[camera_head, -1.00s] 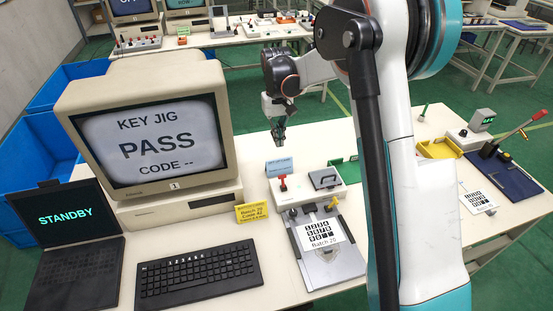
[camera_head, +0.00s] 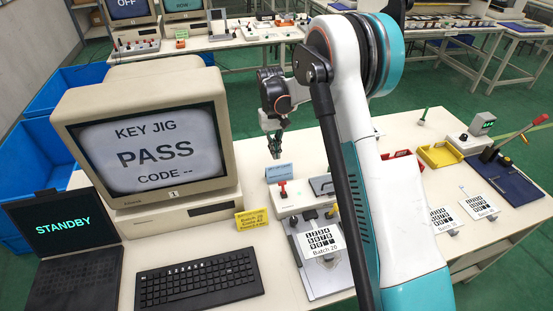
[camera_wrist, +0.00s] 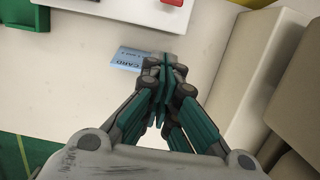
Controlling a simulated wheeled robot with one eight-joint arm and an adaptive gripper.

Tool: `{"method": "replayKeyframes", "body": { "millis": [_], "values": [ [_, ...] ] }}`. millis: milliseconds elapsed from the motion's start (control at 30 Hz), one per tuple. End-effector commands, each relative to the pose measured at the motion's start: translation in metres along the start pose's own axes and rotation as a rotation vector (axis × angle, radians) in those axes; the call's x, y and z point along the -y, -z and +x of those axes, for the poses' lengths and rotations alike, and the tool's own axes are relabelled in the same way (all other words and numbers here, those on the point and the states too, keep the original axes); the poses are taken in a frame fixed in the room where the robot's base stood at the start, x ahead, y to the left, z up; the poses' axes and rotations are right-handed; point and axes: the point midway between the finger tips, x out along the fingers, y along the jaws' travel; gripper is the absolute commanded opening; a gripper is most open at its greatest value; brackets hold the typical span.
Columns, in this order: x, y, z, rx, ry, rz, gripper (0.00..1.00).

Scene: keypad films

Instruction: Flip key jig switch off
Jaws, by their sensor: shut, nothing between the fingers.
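The key jig's red switch (camera_head: 282,186) stands on a white control box (camera_head: 293,204) right of the monitor. In the wrist view, the red part (camera_wrist: 173,2) shows at the top edge, on the white box (camera_wrist: 130,10). My gripper (camera_head: 275,152) is shut and empty, pointing down behind the box, above and apart from the switch. In the wrist view, its closed fingertips (camera_wrist: 163,62) overlap a blue card (camera_wrist: 127,58). The monitor (camera_head: 155,152) reads "KEY JIG PASS CODE --". The jig plate (camera_head: 322,280) carries a sheet (camera_head: 318,240) marked "Batch 20".
A black keyboard (camera_head: 198,280), a laptop (camera_head: 68,225) reading "STANDBY" and a yellow note (camera_head: 252,219) lie left of the jig. The blue card (camera_head: 279,171) stands behind the box. A yellow tray (camera_head: 440,154) is farther right. My arm hides part of the table.

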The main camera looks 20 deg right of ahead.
Motion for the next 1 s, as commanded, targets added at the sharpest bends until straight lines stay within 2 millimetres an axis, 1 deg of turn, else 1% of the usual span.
{"method": "replayKeyframes", "body": {
  "millis": [33,433,467,500,700,800,1000],
  "values": [
    [0.0,0.0,0.011,0.0,0.0,0.0,0.0],
    [0.0,0.001,0.09,0.0,0.0,0.0,0.0],
    [0.0,-0.001,0.092,0.0,0.0,0.0,0.0],
    [0.0,-0.008,0.086,0.0,0.0,0.0,0.0],
    [0.0,-0.028,0.078,0.0,0.0,0.0,0.0],
    [0.0,-0.034,0.076,0.0,0.0,0.0,0.0],
    [0.0,-0.038,0.073,0.0,0.0,0.0,0.0]
  ]
}}
